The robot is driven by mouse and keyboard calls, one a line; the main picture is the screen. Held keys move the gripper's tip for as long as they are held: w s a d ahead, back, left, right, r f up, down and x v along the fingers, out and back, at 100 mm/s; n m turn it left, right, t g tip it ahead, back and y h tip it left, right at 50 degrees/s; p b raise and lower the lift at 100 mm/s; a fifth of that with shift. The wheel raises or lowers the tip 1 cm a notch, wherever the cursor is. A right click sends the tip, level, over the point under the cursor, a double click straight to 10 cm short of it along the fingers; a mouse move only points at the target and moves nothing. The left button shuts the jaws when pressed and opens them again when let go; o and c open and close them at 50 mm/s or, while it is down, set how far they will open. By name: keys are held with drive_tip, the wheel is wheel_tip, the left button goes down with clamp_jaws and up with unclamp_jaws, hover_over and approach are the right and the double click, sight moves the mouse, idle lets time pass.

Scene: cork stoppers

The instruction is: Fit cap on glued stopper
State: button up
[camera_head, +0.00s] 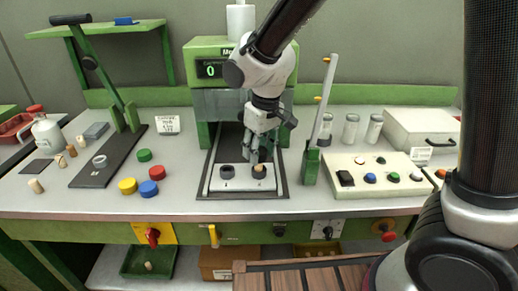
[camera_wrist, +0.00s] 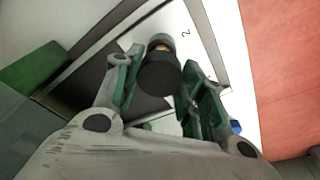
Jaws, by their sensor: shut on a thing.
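My gripper (camera_head: 257,153) is above the right-hand seat of the pale plate (camera_head: 239,186) on the green machine's bed. In the wrist view its green-padded fingers (camera_wrist: 162,82) are shut on a dark round cap (camera_wrist: 160,77). Past the cap, a tan stopper (camera_wrist: 159,40) shows in a grey holder beside a printed "2". In the head view the stopper (camera_head: 259,168) shows its tan top in a dark ring. The cap looks close to the stopper; whether they touch, I cannot tell. Any glue is too small to see.
A second dark holder (camera_head: 227,171) is on the plate's left. The green machine (camera_head: 208,66) rises behind, and a green post (camera_head: 311,165) with a lever stands right. Green, red, yellow and blue caps (camera_head: 148,188) lie left. A button panel (camera_head: 375,174) is right.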

sight(264, 154)
drive_tip(key=shift+f, duration=1.25)
idle(1.3)
drive_tip(key=o, duration=0.8)
drive_tip(key=shift+r, duration=0.15)
wheel_tip(264, 154, up, 12)
drive_tip(key=s+d, duration=0.1)
drive_tip(key=shift+s, duration=0.2)
drive_tip(key=shift+s+f, duration=0.1)
drive_tip(key=shift+f, duration=0.1)
